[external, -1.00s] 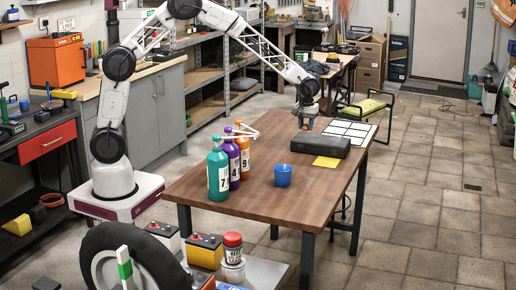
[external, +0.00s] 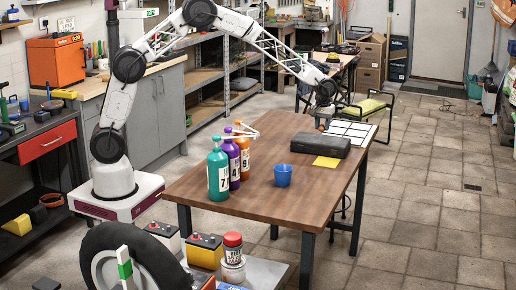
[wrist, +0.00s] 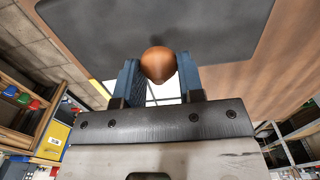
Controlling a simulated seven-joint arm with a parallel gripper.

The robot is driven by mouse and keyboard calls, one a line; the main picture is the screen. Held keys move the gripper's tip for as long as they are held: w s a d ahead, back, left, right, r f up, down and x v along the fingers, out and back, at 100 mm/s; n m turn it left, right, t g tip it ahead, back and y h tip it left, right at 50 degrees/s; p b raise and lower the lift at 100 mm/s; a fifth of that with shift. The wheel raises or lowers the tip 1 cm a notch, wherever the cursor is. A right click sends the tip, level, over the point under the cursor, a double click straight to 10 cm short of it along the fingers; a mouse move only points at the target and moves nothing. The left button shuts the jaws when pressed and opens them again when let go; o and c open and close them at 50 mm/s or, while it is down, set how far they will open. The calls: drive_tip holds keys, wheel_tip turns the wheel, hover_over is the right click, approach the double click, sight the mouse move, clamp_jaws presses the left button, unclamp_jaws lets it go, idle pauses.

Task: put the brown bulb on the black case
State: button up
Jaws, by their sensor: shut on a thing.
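The black case (external: 320,146) lies flat on the brown table near its far right part. My gripper (external: 322,126) is just above the case's far edge in the external view. In the wrist view my gripper (wrist: 158,80) has its two blue fingers shut on the brown bulb (wrist: 157,65), which sticks out between the fingertips. The case (wrist: 215,30) fills the top of the wrist view beyond the bulb, with a soft shadow on it. I cannot tell whether the bulb touches the case.
A white-squared panel (external: 354,130) lies behind the case. Several numbered bottles (external: 233,165) stand at the table's left. The front of the table (external: 270,210) is clear.

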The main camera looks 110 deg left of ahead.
sight(322, 139)
drive_tip(key=shift+f, duration=1.75)
drive_tip(key=shift+f, duration=0.15)
drive_tip(key=o, duration=0.9)
wheel_tip(322, 139, up, 12)
drive_tip(key=shift+r, duration=0.15)
